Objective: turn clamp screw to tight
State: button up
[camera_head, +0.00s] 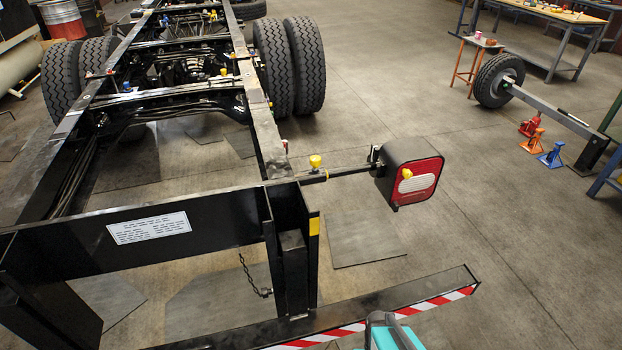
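A yellow-topped clamp screw (315,161) stands upright on the black bar that joins the chassis frame to the tail lamp (413,188). A smaller yellow knob (407,173) shows against the lamp's red and white face. I cannot tell from this view how tight either one is. A teal and grey part at the bottom edge looks like mine. My gripper's fingers are not seen, and nothing is seen touching the clamp screw.
The black chassis frame (130,210) fills the left side. A bumper bar with red and white stripes (340,320) crosses low in front. A chain (252,280) hangs beside the upright post. Open floor (500,230) lies right of the lamp. A workbench (545,15) stands at the back right.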

aim_at(315, 161)
jog(key=u, duration=0.45)
jog(key=k, duration=1.35)
jog(key=u, duration=0.5)
jog(key=i, duration=0.85)
jog(key=u, duration=0.4)
